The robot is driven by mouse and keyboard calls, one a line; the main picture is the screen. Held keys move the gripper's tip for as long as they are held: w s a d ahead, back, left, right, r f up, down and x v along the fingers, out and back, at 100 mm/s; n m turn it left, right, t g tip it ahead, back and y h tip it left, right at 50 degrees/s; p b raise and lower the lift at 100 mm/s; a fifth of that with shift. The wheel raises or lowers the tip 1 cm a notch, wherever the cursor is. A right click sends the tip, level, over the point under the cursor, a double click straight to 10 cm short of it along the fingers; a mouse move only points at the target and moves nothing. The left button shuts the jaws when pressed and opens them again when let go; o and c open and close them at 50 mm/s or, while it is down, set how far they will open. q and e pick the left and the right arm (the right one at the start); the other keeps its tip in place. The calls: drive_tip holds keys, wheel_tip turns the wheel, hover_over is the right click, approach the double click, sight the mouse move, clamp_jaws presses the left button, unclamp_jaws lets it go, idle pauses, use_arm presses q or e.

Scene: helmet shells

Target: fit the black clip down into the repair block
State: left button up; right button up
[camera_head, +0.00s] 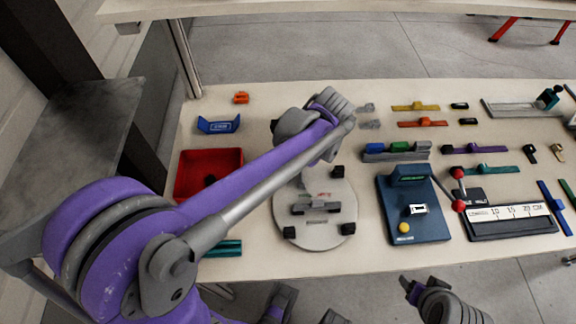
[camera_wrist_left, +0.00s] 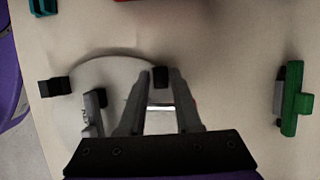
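The grey slotted block, which looks like the repair block (camera_head: 316,209), sits on a round pale plate (camera_head: 333,243). It also shows in the left wrist view (camera_wrist_left: 92,112), left of the fingers. I cannot make out the black clip for sure. My left gripper (camera_wrist_left: 161,75) points down over the plate, its fingers apart. A dark piece (camera_wrist_left: 160,78) shows between the fingertips and lines up with a corner pad of the plate, so it does not look gripped. In the head view my left arm hides these fingers. My right gripper (camera_head: 408,284) is off the table's front edge, fingers unclear.
Black pads (camera_head: 290,232) stand around the plate's rim. A red tray (camera_head: 190,180) lies left of it. A blue device (camera_head: 420,225) and a measuring gauge with red knobs (camera_head: 512,225) stand right. Coloured bars and small black pieces (camera_head: 459,106) lie at the back right.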

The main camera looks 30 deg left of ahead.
use_arm(q)
drive_tip(key=shift+o, duration=1.2)
drive_tip(key=shift+r, duration=0.1)
drive_tip(key=p+v, duration=0.1)
drive_tip(key=v, duration=0.9)
drive_tip(key=shift+w+r, duration=0.15)
drive_tip(key=shift+r, duration=0.1)
drive_tip(key=shift+d, duration=0.15)
drive_tip(key=s+f+n+t+h+p, duration=0.3)
drive_tip(key=s+n+t+p, duration=0.4)
drive_tip(key=s+n, duration=0.4)
drive_tip(key=shift+s+a+f+n+t+h, duration=0.3)
drive_tip(key=shift+s+a+h, duration=0.1)
drive_tip(key=shift+s, duration=0.2)
